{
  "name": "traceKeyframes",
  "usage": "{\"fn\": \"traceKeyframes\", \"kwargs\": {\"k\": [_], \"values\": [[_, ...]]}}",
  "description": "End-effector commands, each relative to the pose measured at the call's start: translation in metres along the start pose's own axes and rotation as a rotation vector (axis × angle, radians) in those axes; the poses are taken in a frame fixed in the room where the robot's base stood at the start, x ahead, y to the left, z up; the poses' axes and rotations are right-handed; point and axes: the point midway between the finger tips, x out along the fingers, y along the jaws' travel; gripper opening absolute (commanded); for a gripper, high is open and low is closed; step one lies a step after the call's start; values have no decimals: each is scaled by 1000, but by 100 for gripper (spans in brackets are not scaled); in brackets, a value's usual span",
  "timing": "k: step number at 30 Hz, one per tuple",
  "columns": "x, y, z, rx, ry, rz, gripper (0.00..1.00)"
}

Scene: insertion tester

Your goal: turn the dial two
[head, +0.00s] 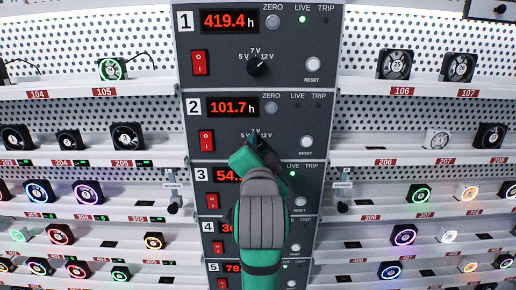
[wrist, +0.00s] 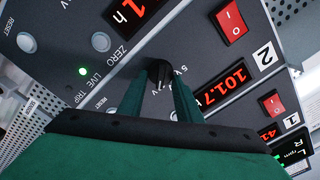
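Panel two (head: 226,134) is the second unit down in the head view, with a red 101.7 h display (head: 232,108). Its black dial (wrist: 159,72) shows in the wrist view, beside a 5 V mark. In the head view my gripper (head: 256,146) reaches up in front of panel two and covers most of the dial, so its pointer direction is hidden. In the wrist view the two green fingers of my gripper (wrist: 159,82) stand on either side of the dial. I cannot tell whether both fingers press on it. The LIVE light of panel two is dark.
Panel one (head: 225,70) above has its own dial (head: 257,66) and a lit green LIVE light. A red switch (head: 206,141) and a white reset button (head: 306,142) flank the dial on panel two. Shelves of small fans (head: 125,137) line both sides.

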Motion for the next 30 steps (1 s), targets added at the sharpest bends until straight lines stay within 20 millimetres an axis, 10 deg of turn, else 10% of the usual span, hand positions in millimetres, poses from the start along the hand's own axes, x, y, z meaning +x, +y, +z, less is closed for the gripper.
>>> {"fn": "traceKeyframes", "kwargs": {"k": [30], "values": [[0, -6, 2, -516, -1, -1, 9]]}}
